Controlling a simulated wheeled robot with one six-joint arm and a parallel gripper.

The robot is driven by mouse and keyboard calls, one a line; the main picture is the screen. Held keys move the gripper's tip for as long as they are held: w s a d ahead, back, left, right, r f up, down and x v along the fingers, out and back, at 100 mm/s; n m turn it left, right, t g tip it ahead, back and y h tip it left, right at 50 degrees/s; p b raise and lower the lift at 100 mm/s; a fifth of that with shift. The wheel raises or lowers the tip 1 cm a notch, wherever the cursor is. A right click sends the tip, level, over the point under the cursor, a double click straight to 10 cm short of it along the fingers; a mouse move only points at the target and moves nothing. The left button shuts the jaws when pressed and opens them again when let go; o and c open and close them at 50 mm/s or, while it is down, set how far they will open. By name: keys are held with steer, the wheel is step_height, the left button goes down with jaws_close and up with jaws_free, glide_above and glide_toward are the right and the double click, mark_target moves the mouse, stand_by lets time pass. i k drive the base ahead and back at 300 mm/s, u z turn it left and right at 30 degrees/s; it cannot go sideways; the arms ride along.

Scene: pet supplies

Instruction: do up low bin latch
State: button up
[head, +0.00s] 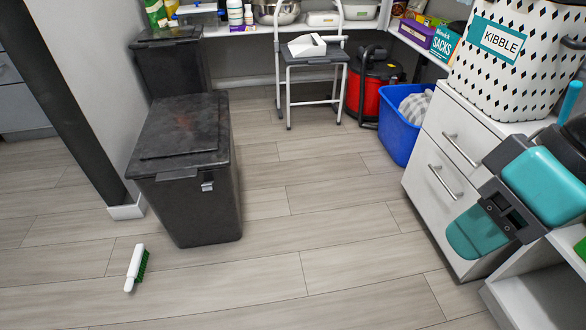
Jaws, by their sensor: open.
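A low dark grey bin (195,215) stands on the floor left of the middle. Its lid (180,130) is down, with a slightly raised panel on top. A small silver latch (207,186) sits on the bin's front face just under the lid's rim. It is too small to tell whether it is fastened. Teal and dark links of my arm show at the right edge, well apart from the bin. My gripper's fingers do not show.
A second dark bin (168,68) stands behind, by the wall. A green-bristled brush (136,268) lies on the floor at front left. A step stool (317,85), red vacuum (370,82), blue tub (398,135) and white drawers (440,180) line the back and right. The middle floor is clear.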

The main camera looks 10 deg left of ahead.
mark_target(206, 186)
steer(key=z, duration=0.7)
steer(key=k, duration=1.25)
steer(key=u, duration=1.85)
steer(key=i, duration=0.5)
